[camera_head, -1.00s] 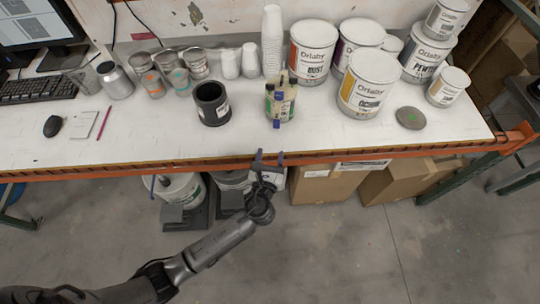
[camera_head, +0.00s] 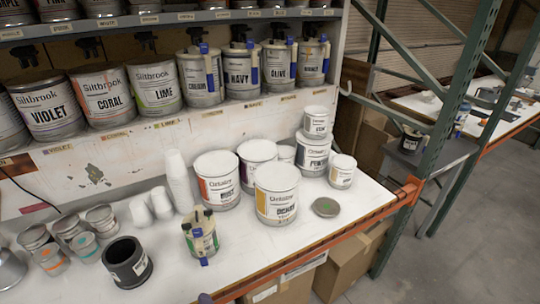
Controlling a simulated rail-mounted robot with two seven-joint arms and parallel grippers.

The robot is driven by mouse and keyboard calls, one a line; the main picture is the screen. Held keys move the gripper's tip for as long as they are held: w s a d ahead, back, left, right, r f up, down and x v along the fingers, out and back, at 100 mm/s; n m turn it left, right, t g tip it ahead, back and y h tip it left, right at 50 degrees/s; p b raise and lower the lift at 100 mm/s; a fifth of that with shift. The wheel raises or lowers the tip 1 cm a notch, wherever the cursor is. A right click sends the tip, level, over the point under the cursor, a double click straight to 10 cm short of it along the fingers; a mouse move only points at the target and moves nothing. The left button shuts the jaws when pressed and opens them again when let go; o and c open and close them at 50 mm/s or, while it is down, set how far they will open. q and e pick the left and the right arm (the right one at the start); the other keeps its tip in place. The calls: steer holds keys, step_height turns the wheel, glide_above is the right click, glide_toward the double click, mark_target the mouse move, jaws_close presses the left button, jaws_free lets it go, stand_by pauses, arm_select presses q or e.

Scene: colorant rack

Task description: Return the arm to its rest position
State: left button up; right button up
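Only a small grey tip, which looks like a fingertip of my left gripper (camera_head: 205,298), shows at the bottom edge of the head view, by the table's front edge. The rest of that gripper and its arm are out of frame, so its opening cannot be told. My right gripper is not in view. A small bottle (camera_head: 201,238) with a green-and-cream label and blue parts stands upright on the white table (camera_head: 165,285), apart from the fingertip.
A black cup (camera_head: 127,262), a white can (camera_head: 276,192) and a grey lid (camera_head: 325,207) stand on the table. Several labelled cans, including Navy (camera_head: 241,75), line the shelf above. A green rack post (camera_head: 440,150) rises at right. Bare floor (camera_head: 450,245) lies beyond it.

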arm_select(q)
steer(key=s+r+n+g+h, duration=0.2)
steer(key=s+n+g+h, duration=0.6)
steer(key=s+n, duration=1.15)
steer(key=s+a+f+n+g+y, duration=0.15)
steer(key=s+f+g, duration=0.35)
steer(key=s, duration=0.6)
step_height(320, 180, up, 24)
steer(key=w+t+p, duration=0.1)
steer(key=p, duration=2.4)
steer(key=shift+a, duration=0.4)
